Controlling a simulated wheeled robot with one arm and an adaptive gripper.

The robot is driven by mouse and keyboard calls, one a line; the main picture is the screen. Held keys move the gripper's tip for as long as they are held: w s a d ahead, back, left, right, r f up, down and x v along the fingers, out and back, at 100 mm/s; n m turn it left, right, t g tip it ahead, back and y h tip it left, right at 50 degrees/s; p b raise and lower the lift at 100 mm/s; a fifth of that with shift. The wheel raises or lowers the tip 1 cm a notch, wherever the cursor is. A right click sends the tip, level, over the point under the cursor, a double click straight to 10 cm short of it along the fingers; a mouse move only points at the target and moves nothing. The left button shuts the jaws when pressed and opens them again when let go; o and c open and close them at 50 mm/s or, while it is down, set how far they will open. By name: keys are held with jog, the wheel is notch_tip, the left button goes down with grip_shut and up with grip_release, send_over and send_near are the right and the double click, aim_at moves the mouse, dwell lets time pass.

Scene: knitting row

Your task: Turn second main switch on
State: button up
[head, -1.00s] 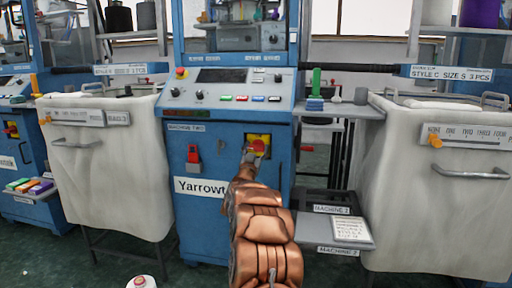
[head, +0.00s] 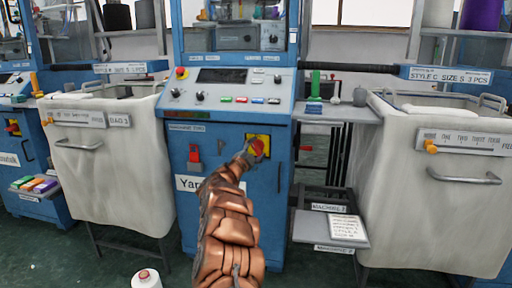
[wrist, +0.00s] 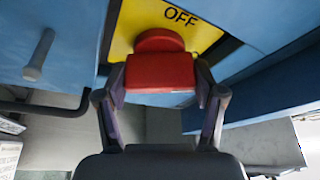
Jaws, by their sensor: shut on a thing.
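The main switch is a red knob (head: 257,147) on a yellow plate (head: 266,137), on the front of the blue cabinet (head: 225,145) labelled as machine two. My gripper (head: 248,155) reaches it from below left, and the knob looks tilted. In the wrist view, the two fingers of my gripper (wrist: 161,85) are shut on the sides of the red knob (wrist: 160,72). The yellow plate (wrist: 125,30) shows the word OFF at upper right. Any other marking on it is hidden or out of view.
A red latch-like part (head: 194,155) is on the cabinet, left of the switch. A control panel (head: 225,88) with buttons is above. Pale bins (head: 120,170) stand left and right. A white cone (head: 146,279) stands on the floor.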

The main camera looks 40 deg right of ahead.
jog(key=m+p, duration=0.1)
jog(key=m, duration=0.1)
jog(key=m+g+y, duration=0.1)
jog(key=m, duration=0.1)
jog(key=shift+s+d+m+y+p, duration=0.2)
jog(key=shift+m+y+p, duration=0.1)
jog(key=shift+m+p, duration=0.1)
jog(key=shift+m, duration=0.5)
jog(key=shift+f, duration=0.1)
jog(key=o, duration=1.1)
jog(key=shift+a, duration=0.1)
jog(key=shift+o, duration=0.2)
jog(key=shift+w, duration=0.1)
jog(key=shift+a, duration=0.15)
jog(key=v, duration=1.2)
jog(key=shift+r, duration=0.3)
jog(key=shift+w+r+p, duration=0.1)
jog(key=shift+w+p, duration=0.1)
jog(key=shift+p, duration=0.1)
